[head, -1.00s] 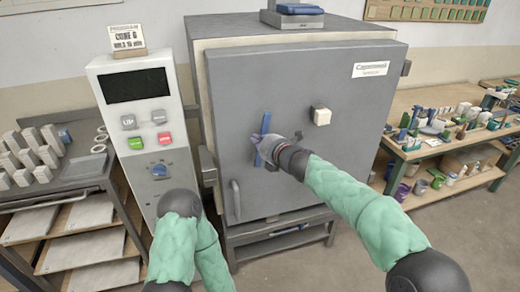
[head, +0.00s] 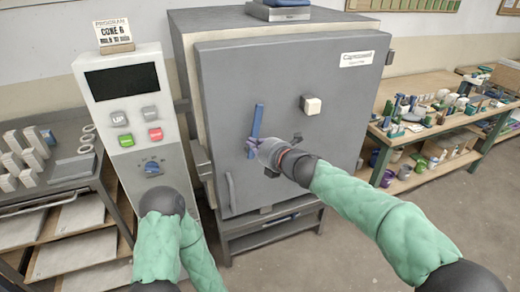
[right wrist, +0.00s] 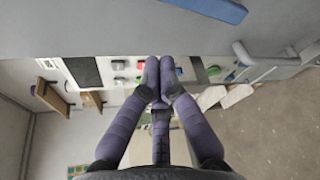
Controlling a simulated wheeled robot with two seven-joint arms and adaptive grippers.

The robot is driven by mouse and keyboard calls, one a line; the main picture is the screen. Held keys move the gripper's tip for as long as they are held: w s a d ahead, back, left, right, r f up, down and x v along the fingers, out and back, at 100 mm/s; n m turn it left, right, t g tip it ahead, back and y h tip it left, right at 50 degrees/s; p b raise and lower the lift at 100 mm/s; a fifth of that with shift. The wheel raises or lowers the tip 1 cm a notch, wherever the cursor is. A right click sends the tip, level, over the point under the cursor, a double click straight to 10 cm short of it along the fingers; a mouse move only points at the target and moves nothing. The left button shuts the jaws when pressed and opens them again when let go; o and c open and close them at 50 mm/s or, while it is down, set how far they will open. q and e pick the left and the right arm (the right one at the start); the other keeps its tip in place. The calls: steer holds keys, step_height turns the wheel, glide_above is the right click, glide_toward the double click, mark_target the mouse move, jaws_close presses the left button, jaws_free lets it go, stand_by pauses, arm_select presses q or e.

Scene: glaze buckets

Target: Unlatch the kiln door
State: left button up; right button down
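The kiln door (head: 290,75) is a large grey panel facing me. A blue bar handle (head: 257,118) stands nearly upright on it, its top leaning slightly right; part of it also shows at the top of the right wrist view (right wrist: 212,8). My right gripper (head: 255,147) is in front of the handle's lower part in the head view. In the right wrist view its purple fingers (right wrist: 160,66) are together with nothing seen between them, and the blue bar is apart from the fingertips. Contact elsewhere is hidden. My left gripper is not in view.
A grey pull handle (head: 230,190) is low on the door, and a pale square knob (head: 311,105) sits higher right. The control panel (head: 135,110) stands left of the kiln. A cluttered workbench (head: 430,125) stands at right, with open floor before it.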

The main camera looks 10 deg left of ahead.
steer(key=shift+f+v, duration=0.15)
steer(key=shift+v, duration=0.55)
steer(key=shift+f+v, duration=0.15)
steer(key=shift+v, duration=0.5)
steer(key=shift+d+f, duration=0.1)
steer(key=shift+d, duration=0.05)
steer(key=s+d+f+n+g+h, duration=0.25)
steer(key=d+f+n, duration=0.3)
steer(key=f, duration=0.65)
steer(key=s+d+f+n+g+h, duration=0.1)
steer(key=s+d+f+n+h, duration=0.3)
steer(key=f, duration=0.9)
steer(key=s+d+f+n+g+h, duration=0.1)
steer(key=d+f+n+g, duration=0.1)
steer(key=d+f+n, duration=0.75)
steer(key=s+d+f+n+g+p, duration=0.1)
steer(key=s+d+f+n+g, duration=0.3)
steer(key=s+f, duration=0.8)
steer(key=s+f+n, duration=0.5)
steer(key=s+n, duration=0.5)
steer(key=s, duration=0.3)
steer(key=shift+s+d+n, duration=0.15)
steer(key=shift+d+n, duration=0.15)
steer(key=shift+n, duration=0.1)
steer(key=shift+g, duration=0.25)
